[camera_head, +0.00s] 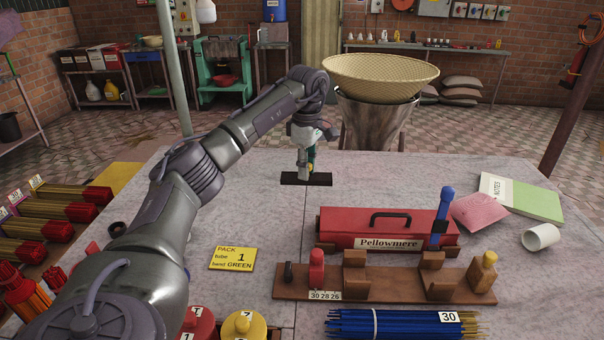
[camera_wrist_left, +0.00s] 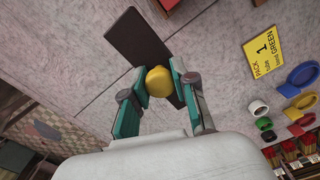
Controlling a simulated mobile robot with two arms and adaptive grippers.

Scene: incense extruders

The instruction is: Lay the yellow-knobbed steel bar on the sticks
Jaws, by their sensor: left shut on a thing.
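The steel bar (camera_head: 293,180) looks like a flat, dark plate with a yellow knob (camera_wrist_left: 159,82). My left gripper (camera_head: 308,168) is shut on the knob, with a finger on each side of it in the left wrist view (camera_wrist_left: 160,90). The bar (camera_wrist_left: 140,40) is at the back middle of the table; I cannot tell whether it touches the top. A bundle of blue sticks (camera_head: 395,324) labelled 30 lies at the front right, far from the bar. Bundles of red-ended sticks (camera_head: 65,210) lie at the left. My right gripper is out of view.
A wooden stand (camera_head: 400,290) with empty notched blocks is behind the blue sticks. A red Pellowmere box (camera_head: 345,222) is behind it. A yellow PACK 1 card (camera_head: 233,258) lies left of centre. A white cup (camera_head: 540,237) lies at the right. The table behind the box is clear.

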